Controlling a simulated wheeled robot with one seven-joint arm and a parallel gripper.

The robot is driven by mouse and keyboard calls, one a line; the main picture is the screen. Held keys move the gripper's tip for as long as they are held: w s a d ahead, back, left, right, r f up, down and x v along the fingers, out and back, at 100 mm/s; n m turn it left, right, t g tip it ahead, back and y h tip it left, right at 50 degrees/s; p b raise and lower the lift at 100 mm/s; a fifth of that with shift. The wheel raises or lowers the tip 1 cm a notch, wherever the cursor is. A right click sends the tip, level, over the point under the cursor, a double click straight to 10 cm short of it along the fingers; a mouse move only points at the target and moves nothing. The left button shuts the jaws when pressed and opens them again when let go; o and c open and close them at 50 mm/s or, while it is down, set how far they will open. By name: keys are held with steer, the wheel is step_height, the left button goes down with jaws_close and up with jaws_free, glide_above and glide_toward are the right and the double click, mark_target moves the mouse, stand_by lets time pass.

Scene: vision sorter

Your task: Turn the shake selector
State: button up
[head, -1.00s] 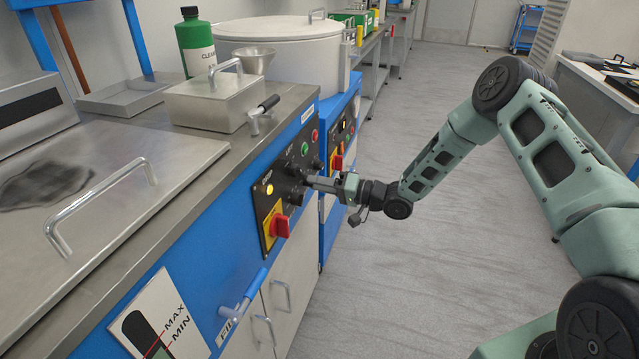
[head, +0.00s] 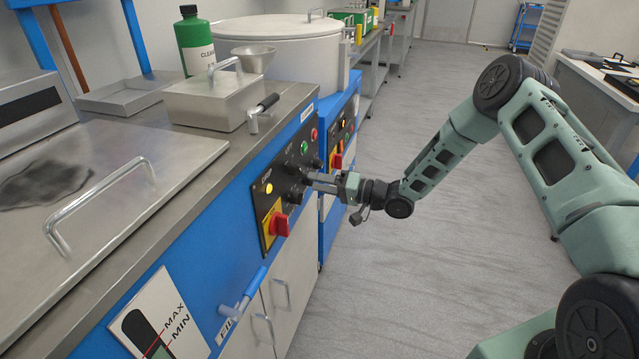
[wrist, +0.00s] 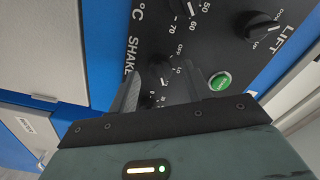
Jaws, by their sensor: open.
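The shake selector (wrist: 158,74) is a small dark knob beside the white word SHAKE, with OFF and LO marked around it. In the wrist view it is partly hidden between and behind my gripper's fingers. My gripper (wrist: 160,80) is open, with one finger on each side of the knob. I cannot tell whether either finger touches it. In the head view my gripper (head: 309,180) reaches the black control panel (head: 268,212) from the right, and the selector is hard to make out behind the fingertips.
A temperature knob (wrist: 180,8), a green button (wrist: 220,82) and a LIFT knob (wrist: 263,27) are close by. A red switch (head: 281,225) sits lower on the panel. A blue handle (head: 243,295) juts out below. The floor (head: 400,290) to the right is clear.

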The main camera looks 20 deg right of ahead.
steer(key=v, duration=1.7)
